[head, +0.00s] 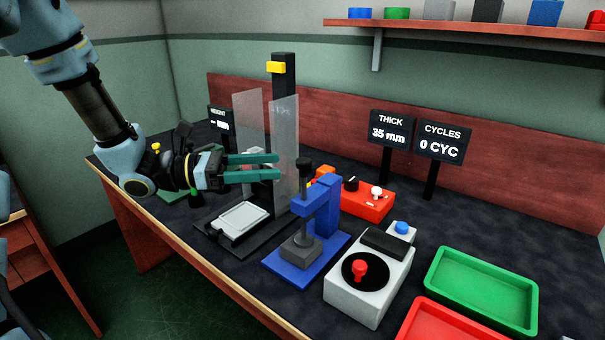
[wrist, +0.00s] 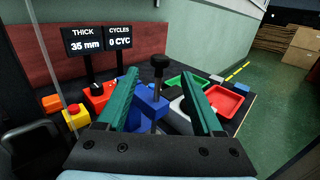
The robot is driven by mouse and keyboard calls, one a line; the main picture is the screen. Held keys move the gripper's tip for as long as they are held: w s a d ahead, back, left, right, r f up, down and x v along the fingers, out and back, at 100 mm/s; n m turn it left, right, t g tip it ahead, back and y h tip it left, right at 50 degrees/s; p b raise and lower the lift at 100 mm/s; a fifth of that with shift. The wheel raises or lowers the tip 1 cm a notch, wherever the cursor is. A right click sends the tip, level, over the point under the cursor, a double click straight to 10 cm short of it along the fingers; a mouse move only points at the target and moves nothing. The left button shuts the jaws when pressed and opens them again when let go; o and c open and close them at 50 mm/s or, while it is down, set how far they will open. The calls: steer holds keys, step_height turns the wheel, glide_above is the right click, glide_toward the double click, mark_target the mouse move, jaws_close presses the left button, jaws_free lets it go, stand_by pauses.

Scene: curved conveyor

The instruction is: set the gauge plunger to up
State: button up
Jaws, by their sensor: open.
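The blue gauge (head: 327,205) stands on the bench in the middle of the head view. Its plunger (head: 304,166) is a black knob on an upright shaft passing through the blue arm, with a grey block (head: 300,247) below. A stretch of shaft shows between knob and arm. My gripper (head: 278,166) is open and empty, its teal fingers level and pointing at the knob from the left, with a gap. In the wrist view the knob (wrist: 160,60) shows beyond and between the spread fingertips (wrist: 160,80). The thickness display (head: 391,130) reads 35 mm.
A black post (head: 284,65) with clear panels (head: 285,145) stands close behind my fingers. A white tray (head: 243,217) is below them. A white box with a red knob (head: 360,269), a red box (head: 368,200) and a green tray (head: 485,285) are to the right.

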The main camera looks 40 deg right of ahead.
steer(key=p+x, duration=0.2)
steer(key=x, duration=0.8)
steer(key=shift+s+d, duration=0.15)
steer(key=shift+d, duration=0.05)
steer(key=shift+c, duration=0.2)
jaws_close()
stand_by(0.9)
